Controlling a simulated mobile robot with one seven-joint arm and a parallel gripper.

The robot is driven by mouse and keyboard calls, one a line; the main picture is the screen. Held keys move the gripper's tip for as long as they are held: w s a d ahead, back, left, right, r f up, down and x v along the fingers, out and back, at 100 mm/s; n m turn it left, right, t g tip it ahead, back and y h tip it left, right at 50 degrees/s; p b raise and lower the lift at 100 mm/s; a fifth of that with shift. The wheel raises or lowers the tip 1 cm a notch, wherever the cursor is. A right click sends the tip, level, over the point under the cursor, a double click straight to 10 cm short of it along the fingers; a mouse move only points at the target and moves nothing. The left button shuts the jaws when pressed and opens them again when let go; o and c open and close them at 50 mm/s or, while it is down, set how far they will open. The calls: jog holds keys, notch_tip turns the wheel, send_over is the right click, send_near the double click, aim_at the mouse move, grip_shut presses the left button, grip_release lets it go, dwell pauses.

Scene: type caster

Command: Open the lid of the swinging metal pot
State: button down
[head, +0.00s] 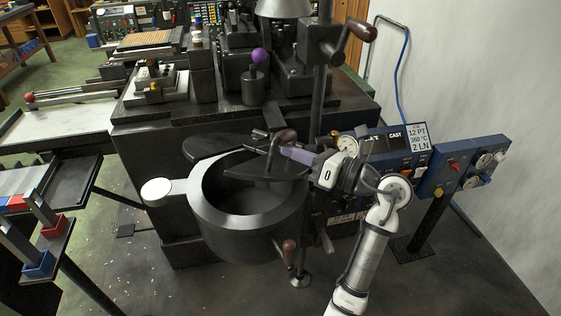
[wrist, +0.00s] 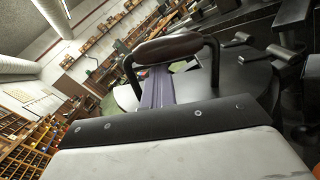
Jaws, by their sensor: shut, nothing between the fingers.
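The metal pot (head: 215,222) is a dark round vessel in front of the machine, with part of its mouth uncovered. A dark flat lid (head: 262,168) lies over the back right of the mouth. Its arched handle has a brown grip (head: 285,134), which also shows in the wrist view (wrist: 168,48). My gripper (head: 284,150) comes in from the right, low over the lid at the handle. In the wrist view, its shut fingers (wrist: 156,90) reach into the handle's arch, below the grip and between the posts. They hold nothing; contact with the handle is unclear.
The dark machine (head: 160,135) stands close behind the pot, with a post and crank (head: 350,38) above. A blue control panel (head: 385,150) is right of my gripper. A pale round plate (head: 156,190) sticks out left of the pot. Floor is free in front.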

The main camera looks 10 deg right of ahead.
jog(key=w+d+r+m+p, duration=0.2)
jog(key=w+d+r+m, duration=0.1)
jog(key=w+d+r, duration=0.2)
jog(key=shift+w+d+r+m, duration=0.3)
jog(key=shift+w+d+r, duration=0.1)
jog(key=shift+w+r, duration=0.5)
jog(key=shift+s+r, duration=0.1)
jog(key=shift+s, duration=0.1)
